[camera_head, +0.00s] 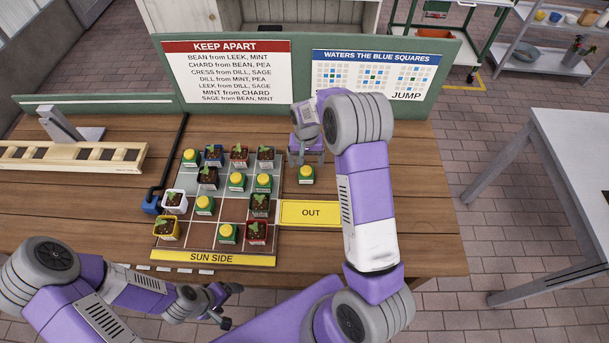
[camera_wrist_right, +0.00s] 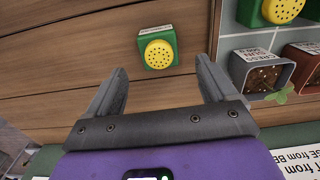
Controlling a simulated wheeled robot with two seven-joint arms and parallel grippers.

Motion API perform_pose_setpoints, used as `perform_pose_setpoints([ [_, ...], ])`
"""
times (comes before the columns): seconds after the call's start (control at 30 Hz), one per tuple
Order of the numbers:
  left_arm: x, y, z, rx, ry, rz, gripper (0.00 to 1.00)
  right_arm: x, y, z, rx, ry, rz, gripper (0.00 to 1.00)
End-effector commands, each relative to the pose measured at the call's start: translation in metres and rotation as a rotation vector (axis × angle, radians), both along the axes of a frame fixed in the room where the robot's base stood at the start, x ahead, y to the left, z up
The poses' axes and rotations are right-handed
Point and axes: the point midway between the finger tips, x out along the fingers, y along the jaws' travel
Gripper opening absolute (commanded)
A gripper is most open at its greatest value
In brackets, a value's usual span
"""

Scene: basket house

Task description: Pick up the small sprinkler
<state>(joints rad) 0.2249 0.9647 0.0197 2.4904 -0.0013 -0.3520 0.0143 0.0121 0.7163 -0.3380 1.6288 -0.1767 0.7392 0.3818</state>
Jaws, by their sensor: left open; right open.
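A green box with a round yellow dotted top, a sprinkler (camera_head: 307,175), stands on bare wood right of the planting grid. It also shows in the right wrist view (camera_wrist_right: 158,52), ahead of my fingers; its label is too small to read. My right gripper (camera_head: 306,160) is open and empty just behind it, with the sprinkler between the lines of the fingers and apart from them. In the right wrist view my right gripper (camera_wrist_right: 162,68) shows both fingers spread. Several similar sprinklers, one of them here (camera_head: 237,182), stand on the grid. My left gripper (camera_head: 230,305) is open and empty at the table's front.
The grid (camera_head: 201,236) holds several potted seedlings, such as a red pot (camera_head: 256,233). A yellow OUT pad (camera_head: 311,213) lies in front of the sprinkler. A sign board (camera_head: 302,62) stands behind. A wooden rack (camera_head: 75,153) lies left. Wood right of my arm is clear.

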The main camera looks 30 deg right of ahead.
Motion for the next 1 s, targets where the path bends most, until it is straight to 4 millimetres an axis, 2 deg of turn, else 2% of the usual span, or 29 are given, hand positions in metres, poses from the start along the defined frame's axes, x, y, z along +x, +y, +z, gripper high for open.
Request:
perform_pose_setpoints([
  [0.4, 0.000, 0.000, -0.004, 0.000, 0.000, 0.000, 0.85, -0.004, 0.002, -0.057, 0.001, 0.004, 0.001, 0.85],
  [0.53, 0.000, 0.000, -0.005, 0.000, 0.000, 0.000, 0.85, -0.004, 0.001, -0.064, 0.001, 0.002, 0.000, 0.85],
  [0.73, 0.000, 0.000, -0.005, 0.000, 0.000, 0.000, 0.85, -0.003, 0.001, -0.065, 0.000, 0.001, 0.000, 0.85],
  [0.77, 0.000, 0.000, -0.005, 0.000, 0.000, 0.000, 0.85, -0.003, 0.001, -0.065, 0.000, 0.001, 0.000, 0.84],
  [1.0, 0.000, 0.000, -0.005, 0.000, 0.000, 0.000, 0.85, -0.003, 0.001, -0.064, 0.000, 0.001, 0.000, 0.47],
])
